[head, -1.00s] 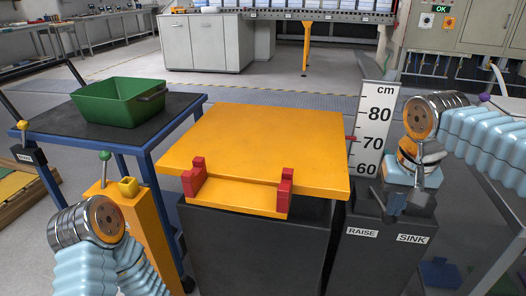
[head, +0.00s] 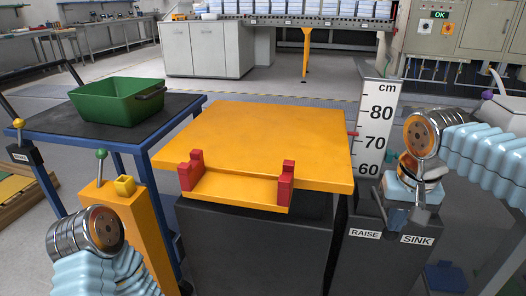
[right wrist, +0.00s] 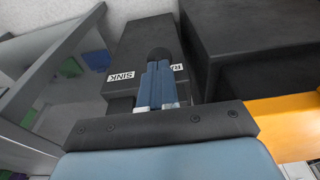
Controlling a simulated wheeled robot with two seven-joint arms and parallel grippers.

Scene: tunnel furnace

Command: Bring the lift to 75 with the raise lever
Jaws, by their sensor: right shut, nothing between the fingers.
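The lift is a yellow platform (head: 262,135) on a dark base, with a yellow ledge and red brackets at its front. The cm scale (head: 377,125) stands behind its right edge. A red pointer (head: 352,134) sits between 70 and 80, a little above 70, at roughly 73. My right gripper (right wrist: 158,68) is shut and empty, above the dark lever console (right wrist: 135,48). A dark round knob (right wrist: 159,53) is right at its fingertips, between the SINK and RAISE labels; I cannot tell which lever it is or whether they touch. My left gripper is out of view.
A green bin (head: 117,101) stands on a dark-topped blue cart (head: 60,128) at the left. A yellow post (head: 122,220) with a green-knobbed lever (head: 101,154) is near my left arm. The floor behind the lift is clear.

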